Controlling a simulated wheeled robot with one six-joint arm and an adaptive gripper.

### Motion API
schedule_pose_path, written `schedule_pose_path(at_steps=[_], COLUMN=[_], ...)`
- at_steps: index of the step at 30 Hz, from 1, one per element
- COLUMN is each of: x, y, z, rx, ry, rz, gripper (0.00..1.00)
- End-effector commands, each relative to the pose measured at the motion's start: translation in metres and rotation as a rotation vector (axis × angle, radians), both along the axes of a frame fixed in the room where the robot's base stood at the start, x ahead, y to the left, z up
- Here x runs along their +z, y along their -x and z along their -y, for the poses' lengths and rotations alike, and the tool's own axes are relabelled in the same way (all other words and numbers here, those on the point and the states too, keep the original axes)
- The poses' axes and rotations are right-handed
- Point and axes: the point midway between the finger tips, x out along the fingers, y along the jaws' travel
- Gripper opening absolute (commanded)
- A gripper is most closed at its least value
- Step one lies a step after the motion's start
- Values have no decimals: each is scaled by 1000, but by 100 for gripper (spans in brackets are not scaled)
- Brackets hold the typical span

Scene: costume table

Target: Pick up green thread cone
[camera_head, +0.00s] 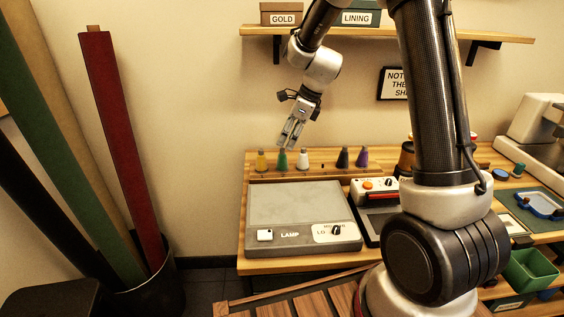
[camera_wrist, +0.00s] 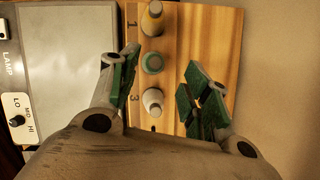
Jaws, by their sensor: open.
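The green thread cone (camera_head: 282,159) stands upright on the wooden rack at the back of the table, between a yellow cone (camera_head: 262,161) and a white cone (camera_head: 303,159). My gripper (camera_head: 289,145) is open and empty just above the green cone in the head view. In the wrist view the green cone (camera_wrist: 152,62) is seen from above, between and a little beyond the open fingers with green pads (camera_wrist: 163,84). The fingers look apart from it. The white cone (camera_wrist: 153,101) also lies between the fingers in that view.
A black cone (camera_head: 342,158) and a purple cone (camera_head: 362,157) stand farther right on the rack. A grey lamp box (camera_head: 290,205) lies in front of it. A shelf (camera_head: 400,34) with labelled boxes is on the wall above. Tall fabric rolls (camera_head: 118,130) stand at the left.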

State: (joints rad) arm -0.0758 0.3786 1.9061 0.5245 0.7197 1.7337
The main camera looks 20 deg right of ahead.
Motion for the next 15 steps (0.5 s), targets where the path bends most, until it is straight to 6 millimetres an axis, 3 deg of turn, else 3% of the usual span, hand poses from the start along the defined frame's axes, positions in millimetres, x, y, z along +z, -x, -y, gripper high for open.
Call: schedule_pose_path(at_steps=[12, 15], x=[-50, -53], y=[-3, -4], z=[-20, -21], rx=[3, 3], ry=[1, 1], rz=[0, 1], gripper=[47, 47])
